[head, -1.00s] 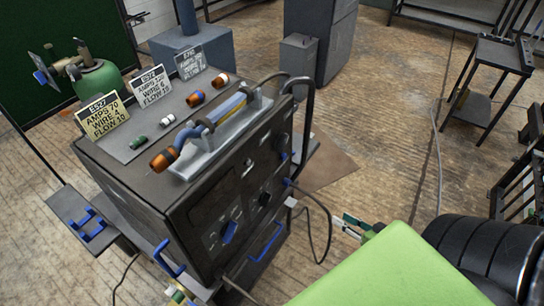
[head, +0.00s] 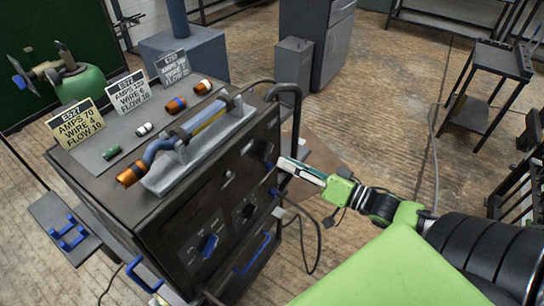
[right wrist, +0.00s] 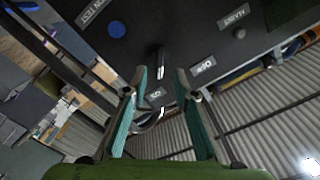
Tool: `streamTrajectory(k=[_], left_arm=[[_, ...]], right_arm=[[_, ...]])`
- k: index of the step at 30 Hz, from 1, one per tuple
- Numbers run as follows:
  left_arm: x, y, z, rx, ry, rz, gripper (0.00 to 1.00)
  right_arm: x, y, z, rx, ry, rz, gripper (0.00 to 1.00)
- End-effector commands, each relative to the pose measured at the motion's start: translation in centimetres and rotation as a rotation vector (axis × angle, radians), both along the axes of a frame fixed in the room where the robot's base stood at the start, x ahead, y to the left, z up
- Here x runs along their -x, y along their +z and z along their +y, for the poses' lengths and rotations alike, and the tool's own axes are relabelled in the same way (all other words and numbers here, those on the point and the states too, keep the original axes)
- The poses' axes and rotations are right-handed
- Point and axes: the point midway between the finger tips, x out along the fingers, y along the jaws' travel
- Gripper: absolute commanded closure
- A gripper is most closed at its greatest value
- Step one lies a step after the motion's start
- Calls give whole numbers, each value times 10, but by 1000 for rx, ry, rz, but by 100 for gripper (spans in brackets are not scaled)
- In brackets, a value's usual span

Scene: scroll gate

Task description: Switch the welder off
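The welder (head: 190,225) is a dark box with a control panel on its front face. The panel carries a blue knob (head: 208,246) and a black knob (head: 248,211). My right gripper (head: 283,163) is at the panel's right end. In the right wrist view its two teal fingers (right wrist: 163,73) are apart, pointing at the panel. A dark lever (right wrist: 157,58) with a shiny edge shows between the fingertips, near small white labels (right wrist: 203,66). I cannot tell whether the fingers touch it. The lever is hidden in the head view. My left gripper is not seen.
A torch (head: 160,150) lies in a grey holder on the welder's top, beside several small coloured cylinders and upright cards (head: 75,124). A cable (head: 312,250) hangs by the welder's right side. A green surface (head: 385,270) fills the near foreground.

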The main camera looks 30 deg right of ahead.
Motion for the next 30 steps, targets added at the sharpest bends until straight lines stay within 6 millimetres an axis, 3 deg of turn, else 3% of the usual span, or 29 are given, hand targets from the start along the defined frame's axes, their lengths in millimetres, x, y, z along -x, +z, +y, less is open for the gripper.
streamTrajectory(k=[12, 26, 30], left_arm=[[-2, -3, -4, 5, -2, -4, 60], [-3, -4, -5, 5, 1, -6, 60], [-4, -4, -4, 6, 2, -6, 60]], right_arm=[[-48, 0, 20, 1, -1, -1, 74], [-57, 0, 24, 1, 0, 1, 74], [-56, 0, 24, 1, 0, 1, 100]])
